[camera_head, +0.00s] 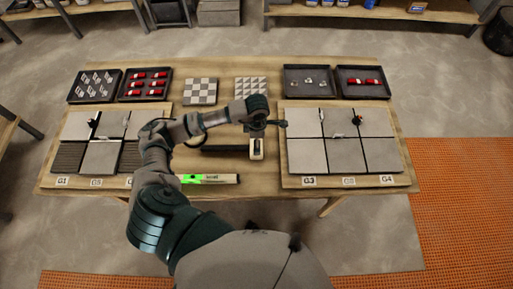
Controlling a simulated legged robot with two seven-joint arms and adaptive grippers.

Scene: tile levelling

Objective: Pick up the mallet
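The mallet, with a long dark handle (225,149) and a pale block-shaped head (257,154), lies near the middle of the wooden table. The handle points left and the head is at its right end. My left arm reaches up from the bottom and bends over to the right. My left gripper (258,130) is just above the far side of the mallet's head. Its fingers are small and partly hidden by the wrist, so I cannot tell whether they are open or touch the mallet. My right gripper is not in view.
Trays with red pieces (147,99) and patterned tiles (200,99) line the back. Orange matting (465,200) covers the floor at right.

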